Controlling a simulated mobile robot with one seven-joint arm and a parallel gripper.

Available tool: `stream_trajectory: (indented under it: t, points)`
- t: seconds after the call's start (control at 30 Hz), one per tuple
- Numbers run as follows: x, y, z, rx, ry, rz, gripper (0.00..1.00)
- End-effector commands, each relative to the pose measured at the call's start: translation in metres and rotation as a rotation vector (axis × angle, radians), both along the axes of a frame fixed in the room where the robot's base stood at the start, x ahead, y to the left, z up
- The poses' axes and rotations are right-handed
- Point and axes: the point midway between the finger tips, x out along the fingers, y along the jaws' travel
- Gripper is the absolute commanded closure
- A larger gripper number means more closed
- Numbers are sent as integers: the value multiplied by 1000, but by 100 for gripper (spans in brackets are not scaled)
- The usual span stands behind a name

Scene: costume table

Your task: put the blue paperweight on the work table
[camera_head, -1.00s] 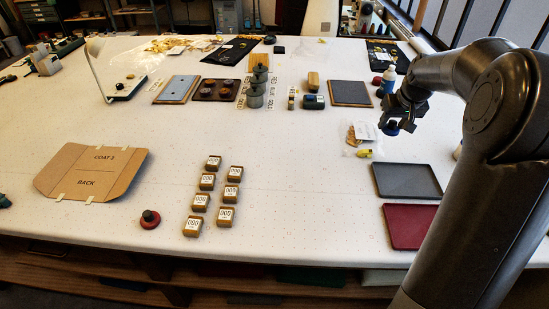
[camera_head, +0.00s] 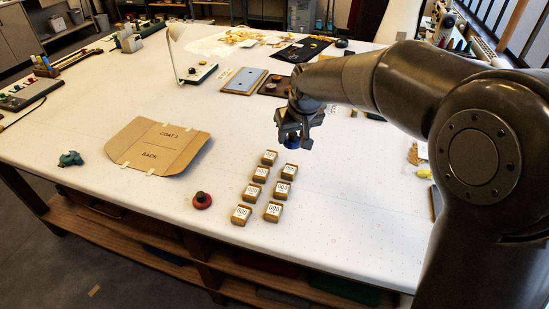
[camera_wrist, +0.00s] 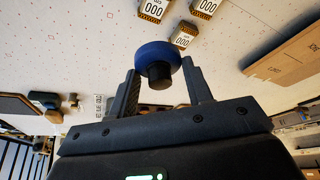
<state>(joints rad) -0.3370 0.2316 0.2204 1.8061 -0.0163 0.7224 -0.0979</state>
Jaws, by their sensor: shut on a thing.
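My gripper (camera_head: 295,137) is above the work table (camera_head: 120,225), just beyond the far end of the labelled wooden blocks. It is shut on the blue paperweight (camera_head: 292,142), a round blue disc with a dark knob. In the wrist view the blue paperweight (camera_wrist: 158,57) hangs between the two fingers (camera_wrist: 163,85), held by its dark knob. The paperweight appears clear of the white table top. In the head view most of it is hidden by the gripper.
Several wooden blocks (camera_head: 261,174) marked 000 stand in two rows near the gripper. A red paperweight (camera_head: 202,200) sits left of them, near the front edge. A cardboard pattern (camera_head: 155,147) lies further left. White table between pattern and front edge is clear.

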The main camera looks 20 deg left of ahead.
Motion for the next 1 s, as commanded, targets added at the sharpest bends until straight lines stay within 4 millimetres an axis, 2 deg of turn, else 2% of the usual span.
stream_trajectory:
  t: [0.03, 0.1, 0.2, 0.3, 0.47, 0.57, 0.8, 1.0]
  points:
    - [-14, 19, 0, 1, -2, 32, 85]
    - [-29, 39, 0, 2, -2, 64, 85]
    - [-47, 60, 0, 3, -3, 99, 85]
    - [-60, 73, 0, 3, -3, 122, 85]
    - [-70, 87, -4, 4, -2, 137, 85]
    - [-76, 104, -14, 3, -2, 142, 85]
    - [-92, 157, -47, 3, -1, 141, 85]
    - [-100, 187, -66, 4, -3, 139, 85]
